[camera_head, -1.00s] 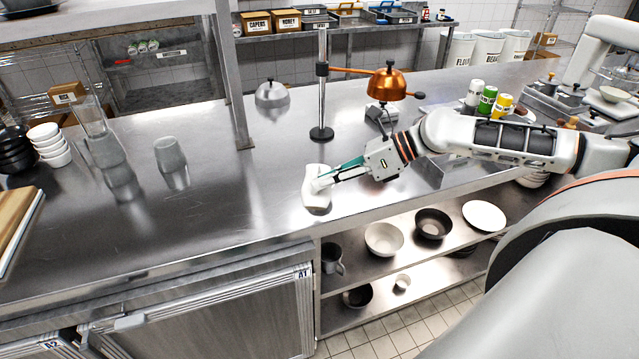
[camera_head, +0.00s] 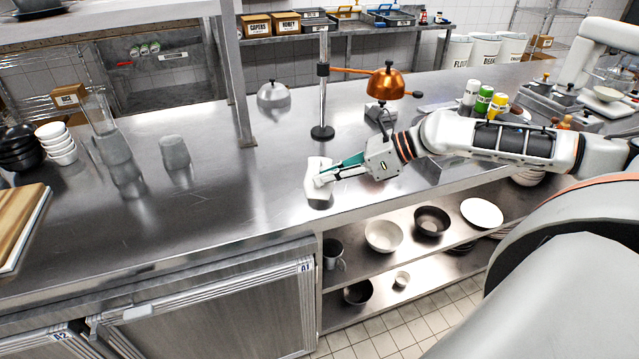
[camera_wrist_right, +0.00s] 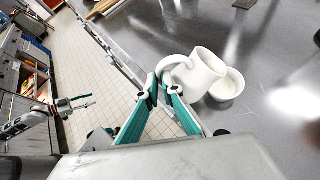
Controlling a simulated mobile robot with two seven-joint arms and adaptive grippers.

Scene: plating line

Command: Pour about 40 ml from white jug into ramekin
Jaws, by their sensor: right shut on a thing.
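The white jug (camera_head: 315,187) is near the front edge of the steel counter and looks tilted in the head view. My right gripper (camera_head: 329,179) reaches it from the right. In the right wrist view, my right gripper (camera_wrist_right: 162,84) is shut on the handle of the jug (camera_wrist_right: 203,70). The small white ramekin (camera_wrist_right: 230,86) is right beside the jug, its near side partly hidden by it. I cannot see any stream or the liquid level. My left gripper (camera_wrist_right: 86,101) shows small in the right wrist view, over the floor, with its fingers apart and empty.
A pole stand (camera_head: 322,132) with a copper lamp (camera_head: 388,82) rises behind the jug. The counter between the jug and the glass is free. Bowls lie on the shelf below.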

